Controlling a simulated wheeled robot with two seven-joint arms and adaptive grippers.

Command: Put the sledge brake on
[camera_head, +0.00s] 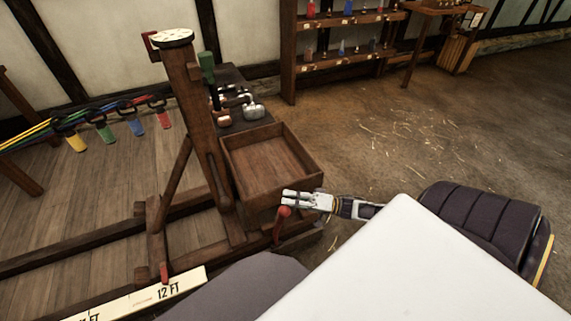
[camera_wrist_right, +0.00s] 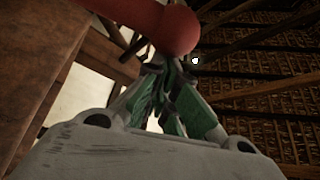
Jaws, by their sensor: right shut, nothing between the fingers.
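The sledge brake appears to be the red lever (camera_head: 280,225) with a round knob, low on the near right side of the wooden sledge (camera_head: 197,130). My right gripper (camera_head: 288,197) is at the knob, just above it in the head view. In the right wrist view the red knob (camera_wrist_right: 176,30) and its thick red shaft lie just past the fingertips of my right gripper (camera_wrist_right: 165,75). The fingers are shut with nothing between them. I cannot tell whether they touch the knob. My left gripper is out of view.
A wooden tray (camera_head: 270,160) on the sledge stands close beyond my right gripper. A dark shelf with metal tools (camera_head: 252,109) is behind it. Coloured strands with tags (camera_head: 132,126) run in from the left. A 12 FT scale board (camera_head: 140,298) lies in front. Floor to the right is open.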

